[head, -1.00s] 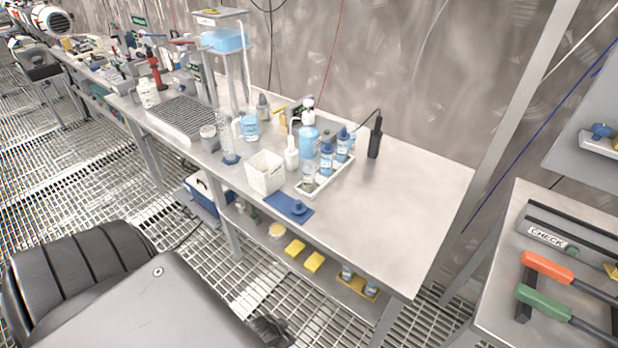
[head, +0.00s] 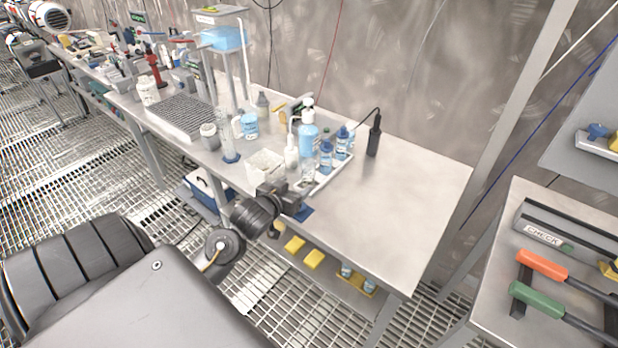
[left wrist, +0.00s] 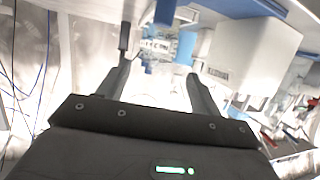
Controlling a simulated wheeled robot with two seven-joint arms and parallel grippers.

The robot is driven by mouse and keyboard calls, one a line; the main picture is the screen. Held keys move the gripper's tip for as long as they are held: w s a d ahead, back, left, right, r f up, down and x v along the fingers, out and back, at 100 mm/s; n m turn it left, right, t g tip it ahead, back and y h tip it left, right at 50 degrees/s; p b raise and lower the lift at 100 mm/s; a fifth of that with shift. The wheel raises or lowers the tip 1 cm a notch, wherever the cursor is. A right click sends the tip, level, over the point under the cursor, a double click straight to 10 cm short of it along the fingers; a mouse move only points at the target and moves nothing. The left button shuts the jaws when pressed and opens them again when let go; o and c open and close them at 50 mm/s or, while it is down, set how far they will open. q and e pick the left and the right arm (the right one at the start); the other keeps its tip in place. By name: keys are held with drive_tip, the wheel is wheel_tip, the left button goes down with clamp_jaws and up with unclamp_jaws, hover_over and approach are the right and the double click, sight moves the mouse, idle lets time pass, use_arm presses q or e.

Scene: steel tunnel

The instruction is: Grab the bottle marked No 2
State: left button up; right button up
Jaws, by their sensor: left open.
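Several bottles stand together at the back edge area of the steel bench in the head view. Two have blue caps: one nearer (head: 326,156) and one behind it (head: 342,140), both in a white tray (head: 331,177). A clear bottle (head: 308,176) stands at the tray's near end. The labels are too small to read, so I cannot tell which is No 2. My left gripper (head: 292,196) is at the bench's front edge, just short of the tray. In the left wrist view its fingers (left wrist: 160,58) are apart, with blurred pale bottles beyond them.
A white box (head: 264,163) stands left of the bottles, close to my left gripper. A larger pump bottle (head: 308,138) and a white squeeze bottle (head: 291,152) stand behind. A black handheld device (head: 374,137) is to the right. The bench's right part is clear.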

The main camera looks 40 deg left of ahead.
sight(305, 171)
use_arm(q)
drive_tip(key=shift+w+a+r, duration=0.2)
drive_tip(key=shift+w+r, duration=0.05)
drive_tip(key=shift+r, duration=0.1)
drive_tip(key=x, duration=0.5)
drive_tip(key=shift+w+a, duration=0.1)
drive_tip(key=shift+w, duration=0.2)
drive_tip(key=shift+w+a+p, duration=0.1)
drive_tip(key=shift+w+p, duration=0.15)
drive_tip(key=shift+p, duration=0.1)
drive_tip(key=x, duration=0.4)
drive_tip(key=shift+w+a+p, duration=0.2)
drive_tip(key=shift+w+p, duration=0.1)
drive_tip(key=shift+p, duration=0.1)
drive_tip(key=c, duration=1.1)
